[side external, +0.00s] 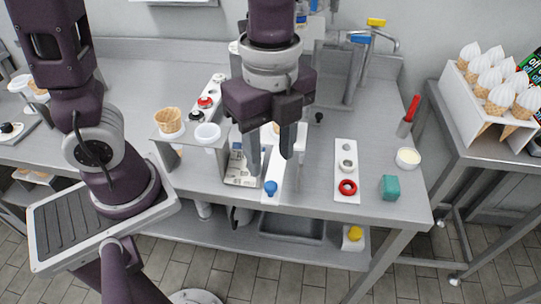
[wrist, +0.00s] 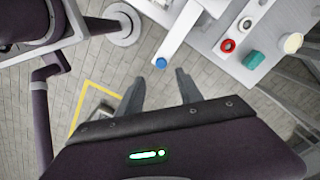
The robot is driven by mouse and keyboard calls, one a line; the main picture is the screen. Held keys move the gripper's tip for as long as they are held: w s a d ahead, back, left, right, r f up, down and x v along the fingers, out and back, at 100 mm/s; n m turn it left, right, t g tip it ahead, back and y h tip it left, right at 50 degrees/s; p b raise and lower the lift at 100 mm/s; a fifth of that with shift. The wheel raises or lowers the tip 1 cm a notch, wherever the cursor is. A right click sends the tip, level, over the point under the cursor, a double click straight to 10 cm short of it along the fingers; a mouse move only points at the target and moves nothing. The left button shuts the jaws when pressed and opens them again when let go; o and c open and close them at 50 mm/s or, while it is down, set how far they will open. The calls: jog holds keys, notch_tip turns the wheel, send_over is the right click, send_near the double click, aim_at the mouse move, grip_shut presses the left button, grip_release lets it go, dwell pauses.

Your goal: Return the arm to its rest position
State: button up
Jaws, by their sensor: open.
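My gripper (side external: 271,163) points down over the front part of the steel counter (side external: 315,205) in the side external view. Its two dark fingers are apart with nothing between them. In the wrist view the open fingertips (wrist: 160,79) show against the tiled floor, just below a blue knob (wrist: 160,63) in the picture. In the side external view the blue knob (side external: 271,188) is at the front end of a white strip, just below the fingers. The fingers hide part of the counter behind them; their exact height above it is hard to tell.
A holder with a cone (side external: 169,121) and a white cup (side external: 207,134) stands left of my gripper. Right are a red ring (side external: 348,187), a teal block (side external: 390,187) and a cream-filled cup (side external: 407,158). A tap (side external: 374,35) rises behind. A rack of topped cones (side external: 497,85) stands far right.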

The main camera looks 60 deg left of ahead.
jog(key=s+a+r+n+t, duration=0.2)
jog(key=a+n, duration=0.3)
jog(key=n, duration=0.4)
jog(key=s+a+r+n+t, duration=0.3)
jog(key=a+n, duration=0.3)
jog(key=n, duration=0.3)
jog(key=shift+s+a+r+t, duration=0.2)
jog(key=shift+s+r+t, duration=0.1)
jog(key=shift+s+r, duration=0.45)
